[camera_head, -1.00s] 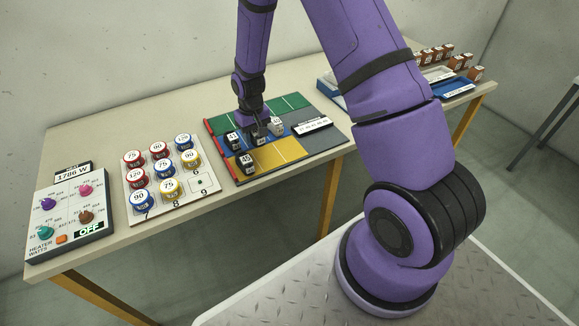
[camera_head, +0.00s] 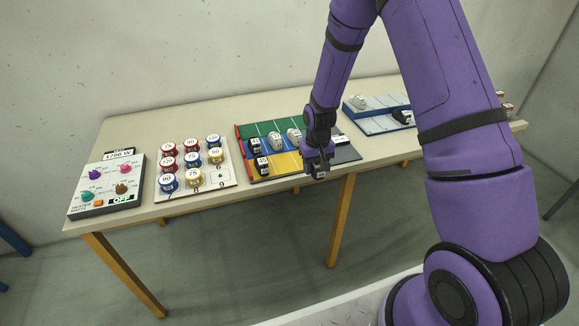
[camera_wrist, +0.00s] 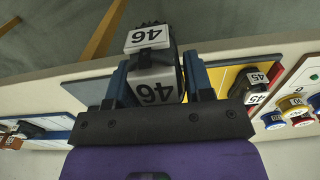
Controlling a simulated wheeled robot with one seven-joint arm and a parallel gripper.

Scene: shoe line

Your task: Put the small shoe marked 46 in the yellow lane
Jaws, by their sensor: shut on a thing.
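My gripper (camera_head: 318,163) is shut on the shoe marked 46 (camera_wrist: 153,88). In the wrist view the shoe is dark with white 46 labels, between both fingers. In the head view the gripper hangs at the front right of the lane board, by the table's front edge; the shoe is mostly hidden there. The yellow lane (camera_head: 287,164) lies left of the gripper, and shows in the wrist view (camera_wrist: 229,77). A black shoe marked 45 (camera_head: 262,163) stands at its left end; it also shows in the wrist view (camera_wrist: 256,86). The rest of the visible lane is bare.
The blue lane behind holds a black shoe (camera_head: 255,145) and two white shoes (camera_head: 275,142) (camera_head: 294,135). A green lane (camera_head: 272,127) lies farther back. A panel of numbered pots (camera_head: 190,165) and a heater box (camera_head: 107,187) stand left. A blue-edged rack (camera_head: 375,122) stands right.

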